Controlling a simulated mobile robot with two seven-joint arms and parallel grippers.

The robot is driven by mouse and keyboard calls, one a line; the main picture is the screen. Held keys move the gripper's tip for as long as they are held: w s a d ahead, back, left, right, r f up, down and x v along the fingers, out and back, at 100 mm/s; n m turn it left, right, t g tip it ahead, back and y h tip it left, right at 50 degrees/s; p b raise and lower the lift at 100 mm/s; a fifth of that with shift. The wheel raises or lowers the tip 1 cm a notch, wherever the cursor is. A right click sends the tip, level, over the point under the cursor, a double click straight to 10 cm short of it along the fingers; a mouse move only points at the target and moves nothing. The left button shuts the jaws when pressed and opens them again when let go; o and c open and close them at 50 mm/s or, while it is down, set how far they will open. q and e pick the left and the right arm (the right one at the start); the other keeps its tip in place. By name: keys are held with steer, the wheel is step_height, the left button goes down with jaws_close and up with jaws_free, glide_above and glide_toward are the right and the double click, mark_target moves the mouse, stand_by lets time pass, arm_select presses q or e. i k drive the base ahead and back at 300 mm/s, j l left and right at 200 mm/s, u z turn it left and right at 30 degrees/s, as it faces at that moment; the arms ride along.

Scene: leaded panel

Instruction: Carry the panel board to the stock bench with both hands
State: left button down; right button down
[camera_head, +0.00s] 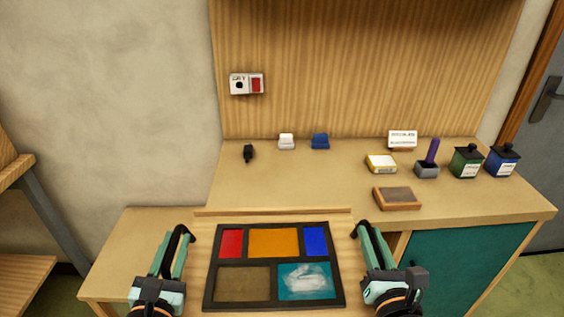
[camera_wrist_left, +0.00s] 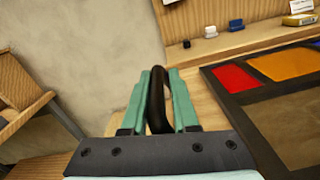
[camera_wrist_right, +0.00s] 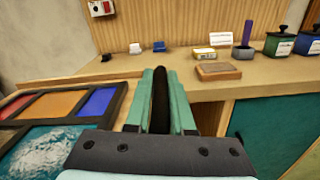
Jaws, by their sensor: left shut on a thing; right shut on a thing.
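The panel board (camera_head: 345,236) is a light wooden board in front of me. It bears a dark-framed panel (camera_head: 262,261) with red, orange, blue, brown and cloudy teal panes. My left gripper (camera_head: 180,243) is shut on the black handle at the board's left side, and the handle (camera_wrist_left: 157,100) shows between its fingers in the left wrist view. My right gripper (camera_head: 369,243) is shut on the right handle (camera_wrist_right: 160,98). The board looks roughly level; I cannot tell whether it rests on the bench or is lifted. No bench is clearly marked as the stock bench.
Behind is a wooden bench (camera_head: 300,180) with a wooden block (camera_head: 397,198), a yellow-and-white box (camera_head: 381,163), a grey holder (camera_head: 427,169), a green jar (camera_head: 466,162) and a blue jar (camera_head: 502,161). Wooden furniture (camera_head: 22,272) stands far left, past a floor gap.

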mark_target(273, 189)
steer(key=i, duration=0.95)
